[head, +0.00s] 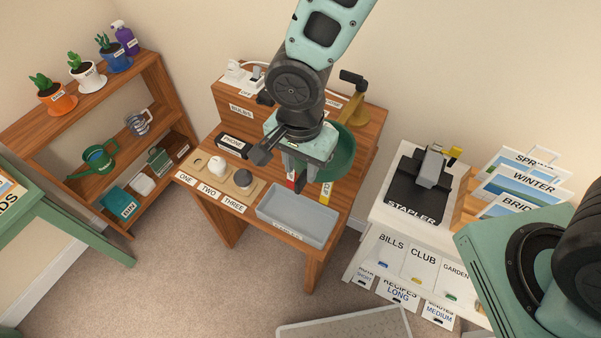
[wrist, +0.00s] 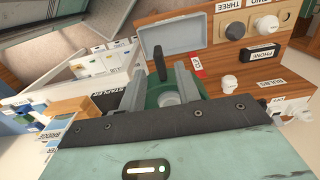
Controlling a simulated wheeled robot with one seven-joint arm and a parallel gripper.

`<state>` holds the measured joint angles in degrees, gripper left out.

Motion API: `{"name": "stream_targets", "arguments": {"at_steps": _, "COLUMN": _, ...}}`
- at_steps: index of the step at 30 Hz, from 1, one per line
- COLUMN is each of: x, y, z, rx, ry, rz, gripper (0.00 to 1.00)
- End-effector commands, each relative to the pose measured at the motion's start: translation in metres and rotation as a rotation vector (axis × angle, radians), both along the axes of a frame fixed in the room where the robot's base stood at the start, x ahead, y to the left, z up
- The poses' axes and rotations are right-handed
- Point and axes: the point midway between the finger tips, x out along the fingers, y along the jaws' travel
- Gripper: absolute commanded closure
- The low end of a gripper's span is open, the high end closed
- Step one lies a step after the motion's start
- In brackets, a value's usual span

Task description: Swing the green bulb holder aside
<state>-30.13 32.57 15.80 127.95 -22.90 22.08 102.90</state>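The green bulb holder (head: 341,158) looks like a round green dish above the right part of the wooden bench. My gripper hides its left side in the head view. A dark upright piece (wrist: 159,62) stands beyond the fingers.
A grey tray (head: 298,219) sits at the bench's front. A brass stand (head: 355,108) with a dark top is behind the holder. A stapler (head: 431,168) stands on the white cabinet at right.

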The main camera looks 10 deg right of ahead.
Motion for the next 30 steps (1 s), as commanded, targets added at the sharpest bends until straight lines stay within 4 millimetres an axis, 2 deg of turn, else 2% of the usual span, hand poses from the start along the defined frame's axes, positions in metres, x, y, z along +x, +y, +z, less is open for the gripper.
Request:
{"name": "stream_targets", "arguments": {"at_steps": 3, "x": -0.001, "y": 0.0, "z": -0.019, "rx": -0.002, "ry": 0.003, "rz": 0.003, "gripper": 0.67}}
{"name": "stream_targets", "arguments": {"at_steps": 9, "x": -0.001, "y": 0.0, "z": -0.037, "rx": -0.001, "ry": 0.001, "rz": 0.002, "gripper": 0.67}}
{"name": "stream_targets", "arguments": {"at_steps": 20, "x": 0.0, "y": 0.0, "z": -0.041, "rx": 0.0, "ry": 0.0, "rz": 0.0, "gripper": 0.67}}
{"name": "stream_targets", "arguments": {"at_steps": 23, "x": 0.0, "y": 0.0, "z": -0.041, "rx": 0.0, "ry": 0.0, "rz": 0.001, "gripper": 0.95}}
{"name": "stream_targets", "arguments": {"at_steps": 24, "x": 0.0, "y": 0.0, "z": -0.041, "rx": 0.0, "ry": 0.0, "rz": 0.001, "gripper": 1.0}}
{"name": "stream_targets", "arguments": {"at_steps": 30, "x": 0.0, "y": 0.0, "z": -0.041, "rx": 0.001, "ry": -0.001, "rz": -0.001, "gripper": 1.0}}
